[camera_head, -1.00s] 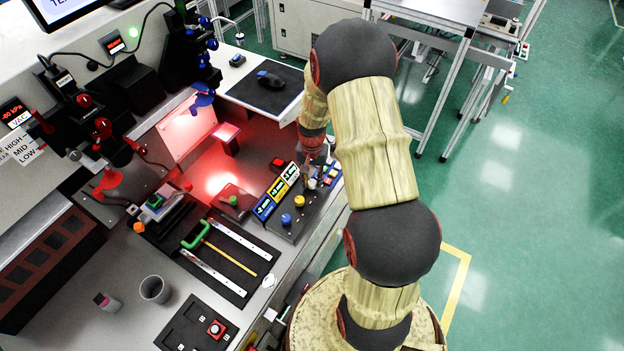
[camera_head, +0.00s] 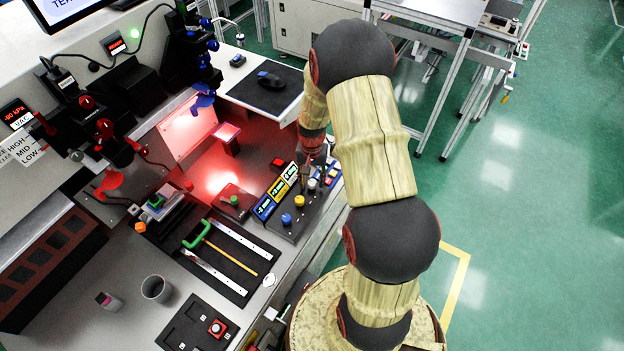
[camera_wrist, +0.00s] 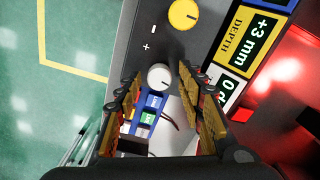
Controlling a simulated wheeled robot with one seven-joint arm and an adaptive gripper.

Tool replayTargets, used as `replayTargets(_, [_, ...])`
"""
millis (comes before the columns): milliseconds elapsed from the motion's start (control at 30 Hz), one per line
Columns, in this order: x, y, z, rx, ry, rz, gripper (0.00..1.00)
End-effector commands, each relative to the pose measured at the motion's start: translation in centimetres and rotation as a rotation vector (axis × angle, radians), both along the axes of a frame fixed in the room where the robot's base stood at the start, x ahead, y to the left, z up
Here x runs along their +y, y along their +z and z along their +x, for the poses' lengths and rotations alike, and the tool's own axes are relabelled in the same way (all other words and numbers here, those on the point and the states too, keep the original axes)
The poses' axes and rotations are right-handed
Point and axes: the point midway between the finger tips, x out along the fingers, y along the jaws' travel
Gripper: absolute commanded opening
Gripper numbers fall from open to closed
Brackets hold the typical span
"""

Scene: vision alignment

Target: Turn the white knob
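The white knob (camera_wrist: 160,76) sits on the dark control panel (camera_head: 278,224). In the wrist view it lies between the tips of my gripper (camera_wrist: 159,82), with a gap on either side. My gripper is open and empty. In the head view the white knob (camera_head: 312,184) is small, close beside my gripper (camera_head: 307,172), which partly covers the panel's far end. How high the fingertips are above the knob is hard to tell.
A yellow knob (camera_wrist: 183,14) and a blue knob (camera_head: 286,219) share the panel. Labelled displays (camera_wrist: 250,38) run along one side. A red-lit fixture (camera_head: 226,138) stands left of the panel.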

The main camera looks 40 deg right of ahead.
Motion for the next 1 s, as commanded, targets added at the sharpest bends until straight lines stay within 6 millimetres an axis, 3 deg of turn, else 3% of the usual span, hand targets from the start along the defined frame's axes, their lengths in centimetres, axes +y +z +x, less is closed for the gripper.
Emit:
replayTargets(300, [0.0, 0.1, 0.0, 0.0, 0.0, 0.0, 0.42])
replayTargets(433, [-0.1, 1.0, 0.1, -0.003, 0.0, -0.002, 0.42])
replayTargets(800, [-0.1, 8.0, 0.2, -0.005, 0.0, -0.003, 0.42])
replayTargets(1000, [0.0, 10.9, 0.1, -0.002, 0.0, -0.001, 0.42])
